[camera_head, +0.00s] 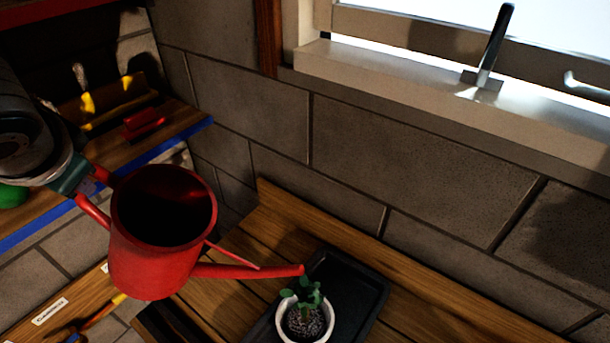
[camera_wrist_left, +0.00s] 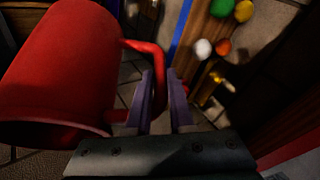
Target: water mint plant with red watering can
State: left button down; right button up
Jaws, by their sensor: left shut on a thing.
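The red watering can (camera_head: 150,258) is held up in the air at the left in the head view, tilted, with its spout reaching right. The spout tip is just above the mint plant (camera_head: 304,297) in this view. The mint stands in a small white pot (camera_head: 287,325) on a black tray. My left gripper (camera_head: 88,190) is shut on the can's red handle. In the left wrist view the gripper fingers (camera_wrist_left: 162,105) close around the handle, with the can body (camera_wrist_left: 65,70) on the left. I cannot see any water. My right gripper is not in view.
The black tray (camera_head: 352,290) lies on a wooden bench (camera_head: 262,222) against a block wall. A shelf with a blue edge (camera_head: 180,146) holds a red tool (camera_head: 142,123) at the left. A window sill (camera_head: 420,88) runs above the bench. Boards right of the tray are clear.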

pick_arm(q)
jog(key=shift+d+r+y+p, duration=0.2)
jog(key=shift+d+r+p, duration=0.05)
jog(key=shift+r+p, duration=0.4)
jog(key=shift+d+r+y+p, duration=0.25)
jog(key=shift+r+p, duration=0.25)
jog(key=shift+r, duration=0.25)
jog(key=shift+s+d+r+m+t+y+p, duration=0.1)
jog(key=shift+d+r+m+t+y+p, duration=0.15)
jog(key=shift+r+p, duration=0.35)
jog(key=shift+s+d+r+m+t+y+p, duration=0.15)
jog(key=shift+d+r+y+p, duration=0.2)
jog(key=shift+r, duration=0.3)
jog(key=shift+w, duration=0.1)
dwell(0.4)
jog(key=shift+s+d+r+y+p, duration=0.1)
jog(key=shift+d+r+y+p, duration=0.1)
jog(key=shift+d+r+p, duration=0.3)
jog(key=shift+s+d+r+y+p, duration=0.1)
jog(key=shift+d+r+y+p, duration=0.1)
jog(key=shift+r+p, duration=0.35)
jog(key=shift+r, duration=0.15)
dwell(1.1)
